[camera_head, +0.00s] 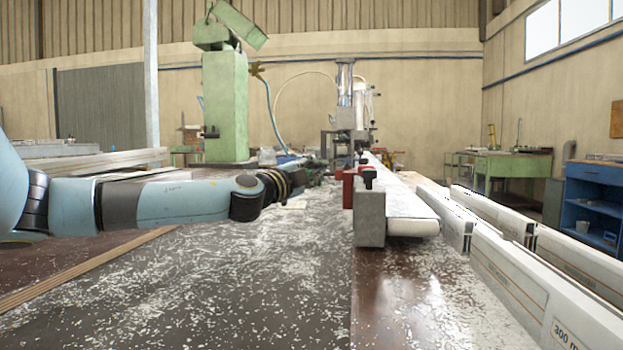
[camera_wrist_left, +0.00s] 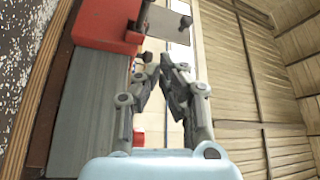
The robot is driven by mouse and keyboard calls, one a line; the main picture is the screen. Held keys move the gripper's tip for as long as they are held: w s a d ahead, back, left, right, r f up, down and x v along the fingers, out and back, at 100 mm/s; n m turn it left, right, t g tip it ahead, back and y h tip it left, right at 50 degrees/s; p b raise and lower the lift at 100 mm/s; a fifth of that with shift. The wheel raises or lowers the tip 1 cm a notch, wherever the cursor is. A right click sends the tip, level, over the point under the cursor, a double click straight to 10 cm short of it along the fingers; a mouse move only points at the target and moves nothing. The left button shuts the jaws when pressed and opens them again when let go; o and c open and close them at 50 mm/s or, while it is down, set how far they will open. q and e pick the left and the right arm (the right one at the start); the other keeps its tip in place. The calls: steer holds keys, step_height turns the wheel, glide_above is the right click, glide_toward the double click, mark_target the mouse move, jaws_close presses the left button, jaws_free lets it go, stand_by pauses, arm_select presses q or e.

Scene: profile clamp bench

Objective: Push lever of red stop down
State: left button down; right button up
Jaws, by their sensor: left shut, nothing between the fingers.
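The red stop (camera_head: 348,188) sits at the near end of the long profile fixture, right of centre in the head view, with a dark knob (camera_head: 368,172) beside it. In the left wrist view a red block (camera_wrist_left: 105,22) with dark knobs lies at the upper left; I cannot tell which knob is the stop's lever. My left gripper (camera_head: 314,165) is left of the red stop and apart from it, small and partly lost against the background. In the wrist view the left gripper (camera_wrist_left: 160,69) is shut and empty, its fingertips below and right of the red block. My right gripper is not in view.
The grey end block (camera_head: 369,218) and white profile (camera_head: 405,210) stand right of the stop. More long white profiles (camera_head: 515,275) lie farther right. A green machine column (camera_head: 225,105) rises behind my left arm. The chip-strewn bench (camera_head: 250,290) in front is clear.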

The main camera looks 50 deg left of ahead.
arm_select(q)
steer(key=shift+s+d+f+p, duration=0.3)
steer(key=shift+s+f, duration=0.05)
steer(key=shift+s, duration=0.35)
steer(key=shift+s+d+f+p, duration=0.25)
steer(key=shift+s+f, duration=0.05)
steer(key=shift+s, duration=0.35)
